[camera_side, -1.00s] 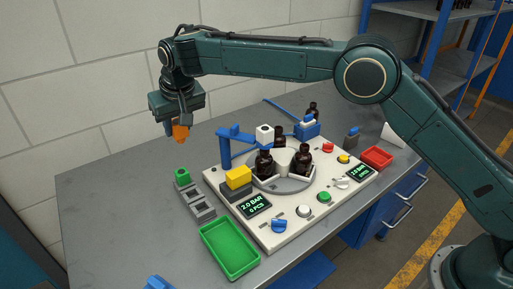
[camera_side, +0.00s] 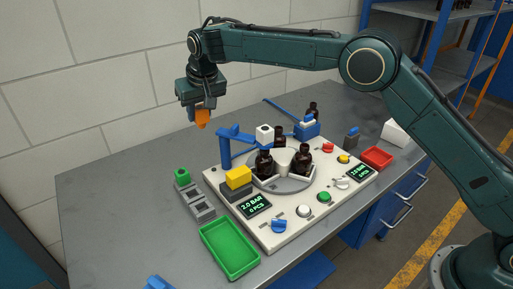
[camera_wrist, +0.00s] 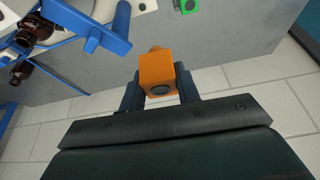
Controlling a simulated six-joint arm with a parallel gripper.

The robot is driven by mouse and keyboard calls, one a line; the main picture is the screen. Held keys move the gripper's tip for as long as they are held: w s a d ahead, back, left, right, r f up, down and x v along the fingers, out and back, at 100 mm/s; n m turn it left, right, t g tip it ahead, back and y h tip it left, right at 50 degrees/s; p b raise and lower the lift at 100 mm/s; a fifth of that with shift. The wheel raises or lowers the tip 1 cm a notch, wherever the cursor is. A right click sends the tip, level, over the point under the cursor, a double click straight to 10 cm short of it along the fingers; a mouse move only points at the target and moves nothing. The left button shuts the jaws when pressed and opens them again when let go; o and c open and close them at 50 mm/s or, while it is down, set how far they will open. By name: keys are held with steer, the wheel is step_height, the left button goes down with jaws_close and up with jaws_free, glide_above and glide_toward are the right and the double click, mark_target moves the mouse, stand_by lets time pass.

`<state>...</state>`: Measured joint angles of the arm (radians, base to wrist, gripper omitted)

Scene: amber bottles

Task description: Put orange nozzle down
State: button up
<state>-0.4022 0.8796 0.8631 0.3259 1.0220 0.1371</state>
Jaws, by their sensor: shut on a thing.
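My gripper (camera_side: 201,112) is shut on the orange nozzle (camera_side: 202,119) and holds it high above the bench, behind the blue arm of the machine. In the wrist view the orange nozzle (camera_wrist: 157,73) sits between the two dark fingers of my gripper (camera_wrist: 159,88), with its tapered tip pointing away from the palm. A grey holder block (camera_side: 198,203) with square sockets stands on the bench at the left of the machine. A green nozzle (camera_side: 182,176) sits at the holder's far end. The other sockets look empty.
The white machine plate (camera_side: 285,235) carries a turntable with amber bottles (camera_side: 304,160), a blue arm (camera_side: 226,148) and a yellow block (camera_side: 238,177). A green tray (camera_side: 229,250) lies in front and a red tray (camera_side: 377,157) at right. The bench's left side (camera_side: 115,200) is clear.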

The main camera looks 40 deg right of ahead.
steer(key=w+d+m, duration=0.1)
steer(key=w+d, duration=0.1)
steer(key=d, duration=1.3)
steer(key=w+d+m, duration=0.1)
steer(key=w+d, duration=0.1)
steer(key=d, duration=1.2)
steer(key=s+d+m+h, duration=0.1)
steer(key=s+d, duration=0.2)
steer(key=d, duration=0.6)
steer(key=s+d, duration=0.4)
steer(key=d, duration=0.5)
steer(key=s+d+m+h, duration=0.1)
steer(key=s+d, duration=0.2)
steer(key=d, duration=0.7)
step_height(320, 180, down, 16)
steer(key=shift+w+a+f, duration=0.15)
steer(key=shift+f, duration=2.1)
steer(key=shift+f+y, duration=0.2)
steer(key=shift+y, duration=0.1)
